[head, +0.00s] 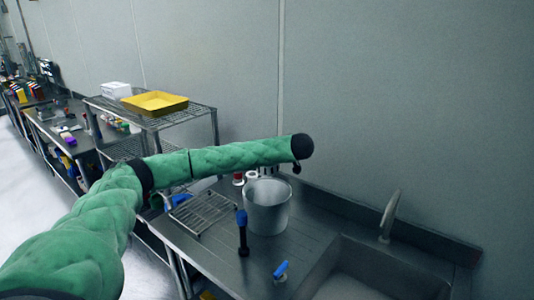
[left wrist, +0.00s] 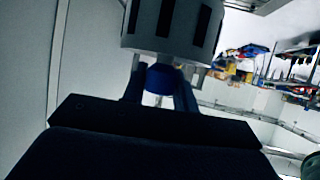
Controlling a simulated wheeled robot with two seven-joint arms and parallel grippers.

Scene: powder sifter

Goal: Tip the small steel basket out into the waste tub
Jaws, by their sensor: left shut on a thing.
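The small steel basket (left wrist: 172,28) shows at the top of the left wrist view as a grey cylinder with dark slots. My left gripper (left wrist: 159,88) is shut on its blue handle (left wrist: 158,78), with one finger on each side. In the head view my left arm in its green sleeve reaches over the counter, and its dark end hides most of the gripper. The grey waste tub (head: 268,210) stands upright on the steel counter below my forearm. Its inside is only partly visible and its contents cannot be told. My right gripper is not in view.
A wire rack (head: 202,213) lies left of the tub. A blue-topped black tool (head: 242,232) stands in front of it, and a small blue-handled item (head: 281,269) lies nearer. A sink (head: 365,285) with a tap (head: 389,217) is at right. A shelf holds a yellow tray (head: 154,103).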

